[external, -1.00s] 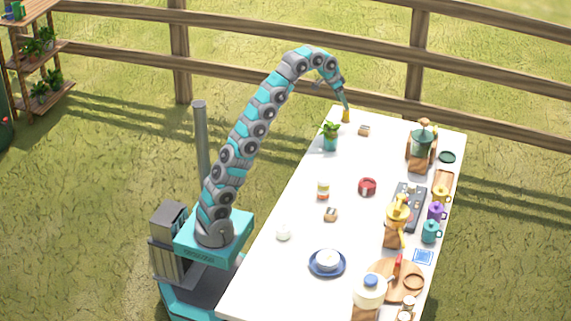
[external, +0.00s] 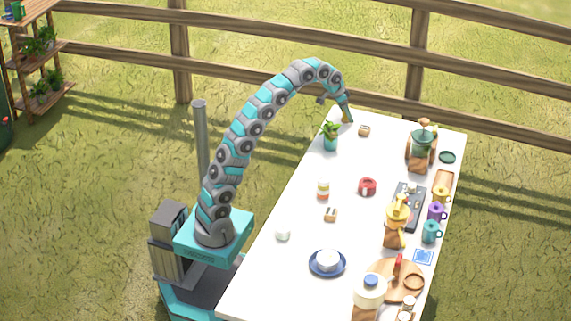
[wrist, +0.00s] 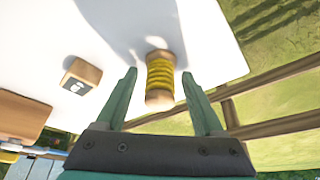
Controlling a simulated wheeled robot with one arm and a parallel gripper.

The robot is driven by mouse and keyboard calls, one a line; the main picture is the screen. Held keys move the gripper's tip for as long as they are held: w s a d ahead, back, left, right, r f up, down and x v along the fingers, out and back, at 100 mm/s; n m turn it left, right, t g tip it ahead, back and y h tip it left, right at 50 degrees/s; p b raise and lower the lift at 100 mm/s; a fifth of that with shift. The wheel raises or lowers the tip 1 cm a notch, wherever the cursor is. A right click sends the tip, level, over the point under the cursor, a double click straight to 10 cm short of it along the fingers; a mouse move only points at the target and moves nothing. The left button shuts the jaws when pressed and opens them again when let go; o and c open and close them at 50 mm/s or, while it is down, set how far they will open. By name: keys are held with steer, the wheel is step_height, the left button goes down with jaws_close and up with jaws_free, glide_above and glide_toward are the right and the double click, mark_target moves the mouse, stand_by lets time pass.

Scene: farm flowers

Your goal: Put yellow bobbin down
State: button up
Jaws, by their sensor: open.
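The yellow bobbin (wrist: 160,80), yellow thread on a wooden spool, is at the far end of the white table (wrist: 215,35). In the wrist view it appears to stand on the table, casting a shadow. My gripper (wrist: 159,74) is open, with one finger on each side of the bobbin and a visible gap on both sides. In the external view my gripper (external: 347,119) is low at the table's far left corner and mostly hides the bobbin.
A small wooden block with a pale face (wrist: 80,76) stands close to the bobbin. A potted plant (external: 330,134) is near the left edge. The table's edge and a fence (wrist: 275,90) are close beyond the bobbin.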

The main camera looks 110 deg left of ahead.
jaws_close()
stand_by(0.5)
stand_by(0.3)
